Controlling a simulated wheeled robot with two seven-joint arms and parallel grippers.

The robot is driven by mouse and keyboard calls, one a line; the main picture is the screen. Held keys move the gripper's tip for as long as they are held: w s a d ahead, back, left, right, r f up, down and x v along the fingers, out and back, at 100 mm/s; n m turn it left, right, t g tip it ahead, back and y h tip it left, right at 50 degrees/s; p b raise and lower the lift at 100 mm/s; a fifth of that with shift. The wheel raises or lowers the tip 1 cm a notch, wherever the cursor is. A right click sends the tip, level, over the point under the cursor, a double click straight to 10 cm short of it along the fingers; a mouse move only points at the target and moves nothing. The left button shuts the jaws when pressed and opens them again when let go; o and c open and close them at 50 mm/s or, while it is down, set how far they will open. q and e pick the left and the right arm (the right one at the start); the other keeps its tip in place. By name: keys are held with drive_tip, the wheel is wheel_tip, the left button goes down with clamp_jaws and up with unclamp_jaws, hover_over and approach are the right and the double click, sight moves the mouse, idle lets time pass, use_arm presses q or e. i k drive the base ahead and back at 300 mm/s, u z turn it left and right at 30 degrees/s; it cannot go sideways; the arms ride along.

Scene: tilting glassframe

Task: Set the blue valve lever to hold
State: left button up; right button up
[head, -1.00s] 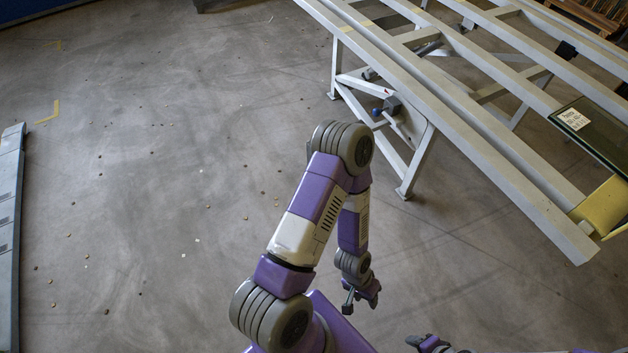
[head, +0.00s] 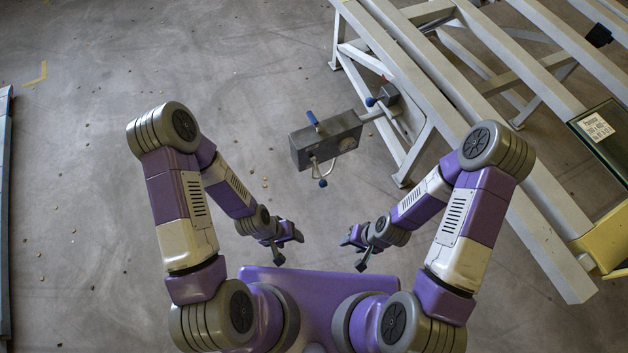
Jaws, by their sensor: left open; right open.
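A grey metal valve box (head: 337,138) stands in the middle of the head view. A lever with a blue grip (head: 313,119) rises from its top edge. A bent metal handle with a blue end (head: 322,183) sticks out of its near side. I cannot tell which of these is the valve lever, and no hold marking is readable. My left gripper (head: 290,237) is open and empty, below and left of the box. My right gripper (head: 352,240) is open and empty, below and slightly right of it. Both are apart from the box.
A white tilting frame (head: 440,90) fills the upper right, with a leg close to the box. A small dark box with a blue knob (head: 371,101) sits on it. A labelled glass pane (head: 603,135) and a yellow block (head: 605,240) are at the right.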

sight(323, 183)
drive_tip(key=u, duration=0.5)
drive_tip(key=k, duration=0.95)
drive_tip(key=z, duration=1.15)
drive_tip(key=i, duration=0.5)
